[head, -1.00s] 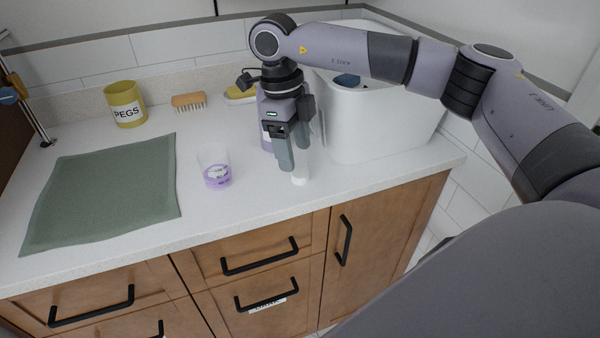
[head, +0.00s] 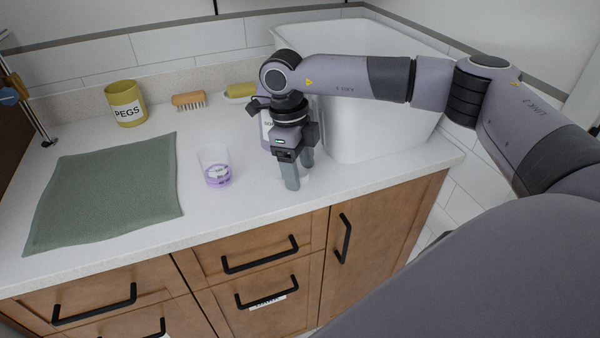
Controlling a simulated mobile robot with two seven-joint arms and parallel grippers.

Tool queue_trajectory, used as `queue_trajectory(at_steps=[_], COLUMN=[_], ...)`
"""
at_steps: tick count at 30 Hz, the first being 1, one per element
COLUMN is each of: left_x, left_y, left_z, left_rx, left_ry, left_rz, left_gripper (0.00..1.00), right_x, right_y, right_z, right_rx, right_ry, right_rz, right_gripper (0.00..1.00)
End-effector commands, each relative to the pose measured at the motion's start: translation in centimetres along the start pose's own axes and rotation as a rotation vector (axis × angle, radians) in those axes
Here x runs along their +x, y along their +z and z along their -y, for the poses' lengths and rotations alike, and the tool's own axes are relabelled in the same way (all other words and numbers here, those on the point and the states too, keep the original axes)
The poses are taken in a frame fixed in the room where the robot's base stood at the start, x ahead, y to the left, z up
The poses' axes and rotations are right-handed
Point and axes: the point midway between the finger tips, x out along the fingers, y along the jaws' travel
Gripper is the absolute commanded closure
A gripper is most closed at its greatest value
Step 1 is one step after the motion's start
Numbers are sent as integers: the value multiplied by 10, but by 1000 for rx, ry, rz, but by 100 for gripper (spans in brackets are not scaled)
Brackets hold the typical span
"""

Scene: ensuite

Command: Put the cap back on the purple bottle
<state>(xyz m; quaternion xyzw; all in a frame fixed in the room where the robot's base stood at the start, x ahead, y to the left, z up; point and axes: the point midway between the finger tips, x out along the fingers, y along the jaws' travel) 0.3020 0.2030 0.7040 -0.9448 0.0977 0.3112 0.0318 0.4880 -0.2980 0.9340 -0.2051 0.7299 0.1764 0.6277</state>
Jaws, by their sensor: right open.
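A small white cap (head: 305,179) lies on the counter near its front edge, partly hidden by my right gripper. My right gripper (head: 299,176) points down, open, with its fingertips low around or just beside the cap; I cannot tell whether they touch it. The purple bottle (head: 267,128) stands just behind the gripper. Only a strip of it with a white label shows; its top is hidden by my wrist. My left gripper is not in view.
A green cloth (head: 105,190), a yellow PEGS pot (head: 126,104), a brush (head: 188,100) and a yellow sponge on a dish (head: 241,91) are further left and back. A large white tub (head: 375,135) stands close on the right.

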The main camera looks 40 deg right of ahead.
Motion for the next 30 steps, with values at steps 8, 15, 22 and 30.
queue_trajectory(at_steps=[8,15,22,30], left_x=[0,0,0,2], left_y=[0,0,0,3], left_z=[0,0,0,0], left_rx=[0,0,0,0], left_ry=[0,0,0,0], left_rz=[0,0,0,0], left_gripper=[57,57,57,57], right_x=[0,0,-7,-50], right_y=[0,0,0,-6], right_z=[0,0,0,0], right_rx=[0,0,0,0], right_ry=[0,0,-1,-2], right_rz=[0,0,2,7], right_gripper=[93,94,94,94])
